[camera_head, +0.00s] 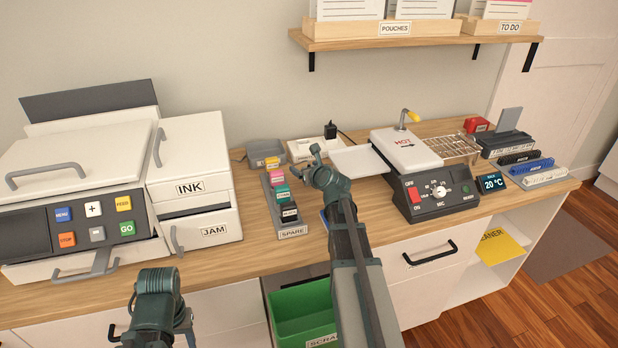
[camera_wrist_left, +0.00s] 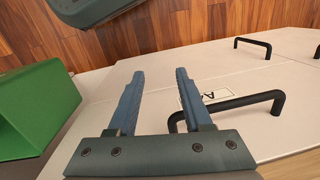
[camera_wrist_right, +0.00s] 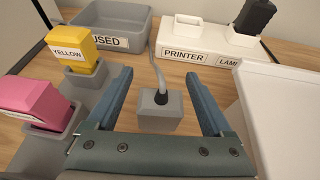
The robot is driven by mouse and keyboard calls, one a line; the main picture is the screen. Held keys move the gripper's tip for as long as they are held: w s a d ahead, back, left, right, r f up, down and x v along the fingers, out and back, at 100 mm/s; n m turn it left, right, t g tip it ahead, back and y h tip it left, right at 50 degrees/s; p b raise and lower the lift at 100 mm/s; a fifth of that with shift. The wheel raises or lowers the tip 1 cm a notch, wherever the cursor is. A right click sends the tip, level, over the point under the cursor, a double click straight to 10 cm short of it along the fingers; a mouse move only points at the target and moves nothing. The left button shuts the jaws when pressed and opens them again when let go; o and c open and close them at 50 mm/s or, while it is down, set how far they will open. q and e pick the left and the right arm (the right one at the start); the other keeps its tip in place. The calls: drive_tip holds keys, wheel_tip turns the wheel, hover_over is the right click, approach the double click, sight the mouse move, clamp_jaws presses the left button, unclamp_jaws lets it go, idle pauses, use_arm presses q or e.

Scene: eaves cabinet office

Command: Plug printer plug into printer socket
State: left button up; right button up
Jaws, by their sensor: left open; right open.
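In the right wrist view, a grey block-shaped plug (camera_wrist_right: 160,118) with a black cable boot and a grey cable stands on the wooden counter. My right gripper (camera_wrist_right: 158,78) is open, its fingers on either side of the plug; contact cannot be told. Beyond it is a white socket strip (camera_wrist_right: 222,58) with a PRINTER label. The printer socket (camera_wrist_right: 188,26) above that label looks empty. A black plug (camera_wrist_right: 254,18) stands at the LAMP end and shows in the head view (camera_head: 330,131). My right gripper (camera_head: 318,168) hides the grey plug there. My left gripper (camera_wrist_left: 159,78) is open and empty before the cabinet fronts.
A grey USED bin (camera_wrist_right: 112,22) stands left of the strip. A SPARE rack (camera_head: 291,232) with coloured cartridges is close left of my right gripper. A white platform (camera_head: 358,161) and the HOT laminator (camera_head: 408,150) are to the right. The printer (camera_head: 75,190) fills the left.

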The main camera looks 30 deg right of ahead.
drive_tip(key=shift+r, duration=0.1)
clamp_jaws()
idle(0.3)
use_arm(q)
drive_tip(key=shift+r, duration=0.2)
use_arm(e)
drive_tip(key=shift+r, duration=0.1)
